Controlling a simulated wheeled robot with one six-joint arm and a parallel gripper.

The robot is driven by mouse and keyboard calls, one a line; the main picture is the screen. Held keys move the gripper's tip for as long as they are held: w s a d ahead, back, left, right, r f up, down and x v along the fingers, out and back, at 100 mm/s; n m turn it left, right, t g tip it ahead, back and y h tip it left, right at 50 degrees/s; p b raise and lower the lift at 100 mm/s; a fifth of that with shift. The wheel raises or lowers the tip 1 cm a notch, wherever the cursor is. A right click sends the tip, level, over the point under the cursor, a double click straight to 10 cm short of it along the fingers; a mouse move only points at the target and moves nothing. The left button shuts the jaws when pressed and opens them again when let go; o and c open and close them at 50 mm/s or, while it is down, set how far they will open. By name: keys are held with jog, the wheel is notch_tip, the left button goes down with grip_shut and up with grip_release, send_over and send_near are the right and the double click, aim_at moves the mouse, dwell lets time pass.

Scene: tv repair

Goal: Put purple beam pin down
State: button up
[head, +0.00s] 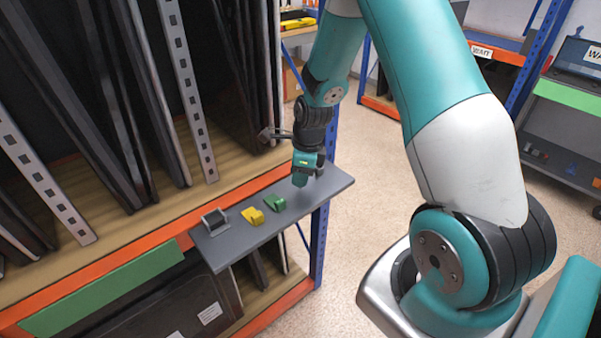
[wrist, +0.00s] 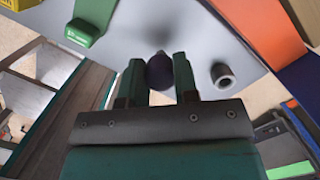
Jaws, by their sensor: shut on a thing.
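My gripper (wrist: 160,75) is shut on the purple beam pin (wrist: 160,70), which shows as a dark purple round end between the two green fingers in the wrist view. In the head view my gripper (head: 300,181) is over the right part of the grey shelf plate (head: 331,182). The pin cannot be made out there. Whether the pin touches the plate cannot be told.
A green block (head: 275,203), a yellow block (head: 253,216) and a grey block (head: 215,222) stand in a row on the plate, left of my gripper. A small grey cylinder (wrist: 222,76) is right of the fingers in the wrist view. Rack panels (head: 180,90) stand behind.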

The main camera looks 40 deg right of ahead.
jog(key=shift+f, duration=0.45)
jog(key=o, duration=0.9)
